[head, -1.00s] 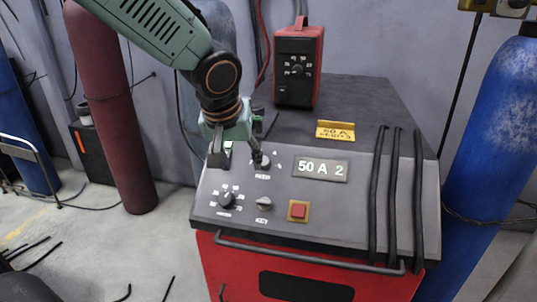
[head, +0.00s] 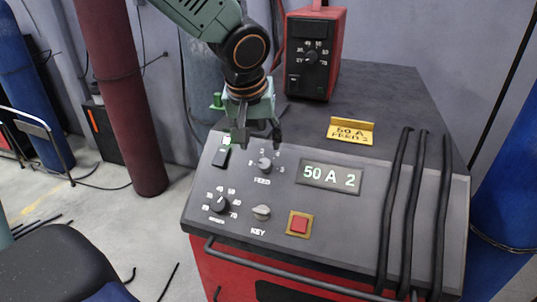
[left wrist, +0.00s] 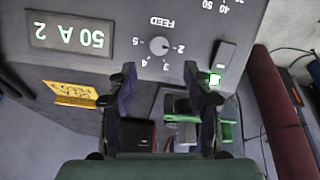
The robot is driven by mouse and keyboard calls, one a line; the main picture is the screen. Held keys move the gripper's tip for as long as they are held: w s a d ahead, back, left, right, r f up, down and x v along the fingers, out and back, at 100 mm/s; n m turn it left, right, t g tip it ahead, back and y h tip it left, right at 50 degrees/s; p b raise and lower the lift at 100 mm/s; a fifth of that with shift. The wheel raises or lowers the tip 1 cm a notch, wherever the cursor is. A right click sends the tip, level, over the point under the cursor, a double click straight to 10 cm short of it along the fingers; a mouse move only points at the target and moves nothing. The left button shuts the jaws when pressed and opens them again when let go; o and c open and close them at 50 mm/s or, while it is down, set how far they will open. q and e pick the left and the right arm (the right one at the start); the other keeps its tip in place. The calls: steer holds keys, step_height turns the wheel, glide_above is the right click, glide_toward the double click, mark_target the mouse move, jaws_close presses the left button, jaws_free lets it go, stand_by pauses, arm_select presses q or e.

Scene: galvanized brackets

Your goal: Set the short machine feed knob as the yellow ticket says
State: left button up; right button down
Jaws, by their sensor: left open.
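The feed knob (head: 265,163) is a small grey knob above the word FEED on the sloped dark panel of the red machine (head: 330,225). In the left wrist view the knob (left wrist: 158,46) has a pale mark facing the 2. The display (head: 330,177) reads 50 A 2. My right gripper is out of view.
A numbered dial (head: 219,204), a key knob (head: 261,212), a red button (head: 299,225) and a switch (head: 221,156) share the panel. Black cables (head: 423,200) hang over its right side. A smaller red unit (head: 314,55) stands on top behind.

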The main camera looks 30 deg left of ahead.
mark_target(265, 161)
arm_select(q)
steer(key=b+x, duration=0.1)
steer(key=x, duration=0.5)
steer(key=shift+f, duration=0.45)
steer(key=shift+w+f, duration=0.4)
steer(key=shift+f, duration=0.05)
steer(key=shift+s+d+r, duration=0.15)
steer(key=shift+s+r, duration=0.1)
steer(key=shift+s, duration=0.1)
steer(key=c, duration=0.3)
steer(key=shift+w+f, duration=0.2)
steer(key=shift+w, duration=0.1)
steer(key=c, duration=0.3)
jaws_close()
